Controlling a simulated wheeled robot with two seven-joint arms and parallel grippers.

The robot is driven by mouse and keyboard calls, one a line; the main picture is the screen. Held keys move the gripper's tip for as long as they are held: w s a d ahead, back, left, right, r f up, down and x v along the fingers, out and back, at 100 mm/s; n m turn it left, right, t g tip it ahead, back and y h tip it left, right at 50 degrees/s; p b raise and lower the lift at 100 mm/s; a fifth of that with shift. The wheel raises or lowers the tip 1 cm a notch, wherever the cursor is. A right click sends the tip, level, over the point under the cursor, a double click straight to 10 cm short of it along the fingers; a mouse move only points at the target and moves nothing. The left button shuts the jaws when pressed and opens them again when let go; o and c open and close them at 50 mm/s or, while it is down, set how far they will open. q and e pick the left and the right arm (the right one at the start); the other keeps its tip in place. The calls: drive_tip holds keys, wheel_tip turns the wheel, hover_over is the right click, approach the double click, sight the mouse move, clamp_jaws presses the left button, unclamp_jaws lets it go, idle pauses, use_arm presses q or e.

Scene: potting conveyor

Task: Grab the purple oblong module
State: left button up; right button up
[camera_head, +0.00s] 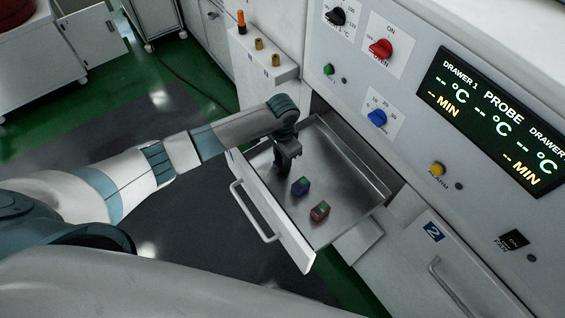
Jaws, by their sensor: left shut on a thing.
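My left gripper (282,168) reaches down into the open metal drawer (345,172), near its left inner corner. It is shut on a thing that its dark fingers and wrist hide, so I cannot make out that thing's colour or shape. A small dark blue module (301,186) with a green patch on top lies on the drawer floor, just right of and below the gripper. A small dark red module (320,211), also with a green patch, lies closer to the drawer front. No module that is clearly purple and oblong shows. My right gripper is not in view.
The drawer's raised walls and front with a handle (252,212) surround the gripper. The control panel (405,75) with knobs and a display (495,120) rises behind. A shelf (262,55) with small pegs stands at the back left. The drawer's right part is clear.

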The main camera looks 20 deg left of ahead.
use_arm(q)
drive_tip(key=shift+r+b, duration=0.45)
drive_tip(key=shift+r, duration=0.3)
wheel_tip(320, 180, up, 3)
drive_tip(key=shift+d+f+b, duration=0.15)
drive_tip(key=shift+f+b, duration=0.05)
drive_tip(key=shift+b, duration=0.4)
drive_tip(key=d+r+b, duration=0.3)
drive_tip(key=d+r, duration=0.4)
drive_tip(key=d, duration=0.4)
drive_tip(key=shift+s+d+b, duration=0.25)
drive_tip(key=shift+s+b, duration=0.05)
drive_tip(key=shift+s, duration=0.1)
drive_tip(key=shift+r, duration=0.1)
